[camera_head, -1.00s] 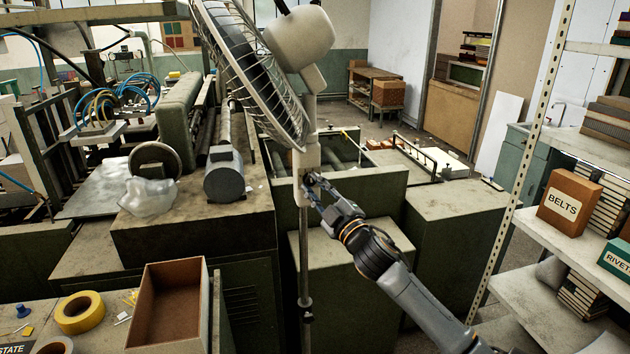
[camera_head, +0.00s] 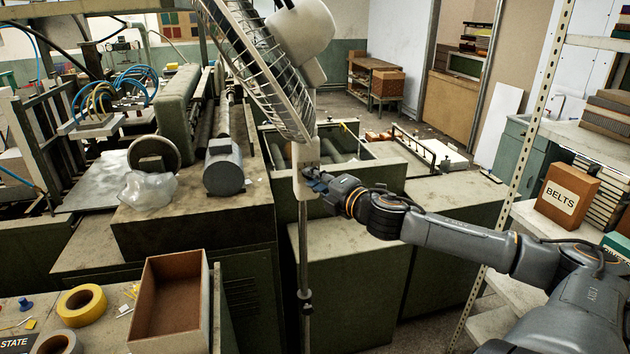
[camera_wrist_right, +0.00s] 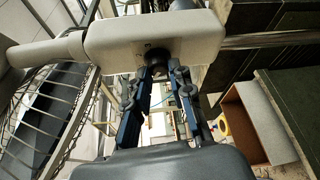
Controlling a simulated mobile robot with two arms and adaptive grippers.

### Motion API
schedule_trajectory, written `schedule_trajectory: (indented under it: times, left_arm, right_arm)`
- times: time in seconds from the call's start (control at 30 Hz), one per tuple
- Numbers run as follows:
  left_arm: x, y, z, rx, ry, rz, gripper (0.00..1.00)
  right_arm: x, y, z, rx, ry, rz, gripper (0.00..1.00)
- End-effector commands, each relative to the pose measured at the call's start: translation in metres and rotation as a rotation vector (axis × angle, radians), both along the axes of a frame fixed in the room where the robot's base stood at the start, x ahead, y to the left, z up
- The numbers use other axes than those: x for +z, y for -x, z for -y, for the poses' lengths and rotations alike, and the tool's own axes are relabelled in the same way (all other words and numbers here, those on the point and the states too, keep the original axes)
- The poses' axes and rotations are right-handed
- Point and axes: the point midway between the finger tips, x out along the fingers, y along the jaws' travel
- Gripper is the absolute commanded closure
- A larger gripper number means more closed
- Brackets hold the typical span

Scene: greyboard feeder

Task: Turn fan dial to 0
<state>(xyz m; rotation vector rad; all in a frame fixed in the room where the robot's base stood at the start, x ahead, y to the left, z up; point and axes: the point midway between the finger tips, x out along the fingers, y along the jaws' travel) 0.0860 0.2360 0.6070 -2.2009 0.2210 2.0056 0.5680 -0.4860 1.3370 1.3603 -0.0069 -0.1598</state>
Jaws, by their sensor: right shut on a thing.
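The fan (camera_head: 258,75) stands on a thin pole with its caged head tilted up at the left and a white motor housing behind it. Its white control box (camera_head: 305,178) sits on the pole below the head. In the right wrist view the control box (camera_wrist_right: 150,37) crosses the top, and the dark round dial (camera_wrist_right: 157,64) projects from it. My right gripper (camera_head: 318,182) is at the box's right side. In the right wrist view its two fingers (camera_wrist_right: 156,77) are closed around the dial. The dial's marks are too small to read. My left gripper is not in view.
An open brown box (camera_head: 172,305) and yellow tape (camera_head: 82,300) lie on the bench at lower left. Green cabinets (camera_head: 345,270) stand behind the pole. A shelf with a BELTS box (camera_head: 567,195) is at the right, near my right arm.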

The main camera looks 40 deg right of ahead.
Motion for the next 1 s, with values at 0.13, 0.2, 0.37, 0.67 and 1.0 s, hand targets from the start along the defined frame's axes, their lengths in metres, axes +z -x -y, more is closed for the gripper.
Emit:
schedule_trajectory:
  times: [0.13, 0.2, 0.37, 0.67, 1.0]
  left_arm:
    - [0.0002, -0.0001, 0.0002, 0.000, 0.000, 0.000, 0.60]
    - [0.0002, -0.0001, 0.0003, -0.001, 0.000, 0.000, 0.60]
    - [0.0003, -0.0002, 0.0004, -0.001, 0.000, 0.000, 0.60]
    - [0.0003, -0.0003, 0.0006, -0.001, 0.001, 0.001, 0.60]
    - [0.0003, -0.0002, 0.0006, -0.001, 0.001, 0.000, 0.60]
  right_arm:
    - [0.0041, -0.0007, 0.0022, -0.006, 0.080, -0.037, 1.00]
    - [0.0046, -0.0009, 0.0021, -0.006, 0.106, -0.051, 1.00]
    - [0.0052, -0.0010, 0.0025, -0.007, 0.148, -0.073, 1.00]
    - [0.0061, -0.0011, 0.0025, -0.007, 0.171, -0.083, 1.00]
    - [0.0063, -0.0011, 0.0022, -0.007, 0.170, -0.082, 0.62]
